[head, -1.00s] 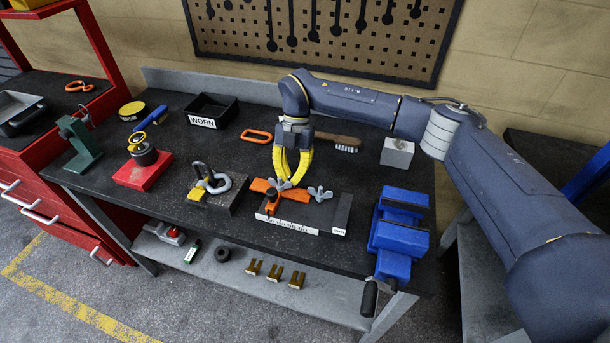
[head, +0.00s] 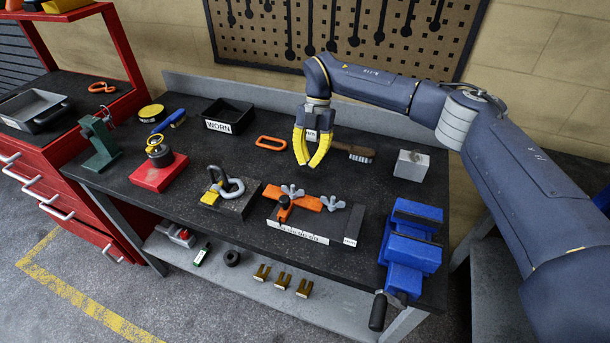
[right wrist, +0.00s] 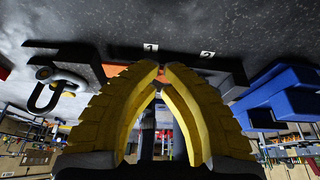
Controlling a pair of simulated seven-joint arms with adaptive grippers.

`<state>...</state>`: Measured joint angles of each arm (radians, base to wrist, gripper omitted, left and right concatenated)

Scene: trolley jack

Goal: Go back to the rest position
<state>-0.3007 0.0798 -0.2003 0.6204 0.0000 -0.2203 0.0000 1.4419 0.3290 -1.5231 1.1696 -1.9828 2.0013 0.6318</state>
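My right gripper (head: 309,165) hangs above the workbench (head: 255,167), its yellow fingers pointing down and empty. Its fingertips come together in the right wrist view (right wrist: 161,66), with nothing seen between them. It is apart from the orange clamp bar (head: 308,202) with grey wing nuts, which lies on a dark block with a pale labelled front edge (head: 296,232). My left gripper is in neither view.
A blue vise (head: 409,240) stands at the bench's right front. A grey block (head: 411,165), a brush (head: 353,151) and an orange ring (head: 271,143) lie near the gripper. A shackle (head: 229,189), red block (head: 159,175) and WORN bin (head: 228,116) are further left.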

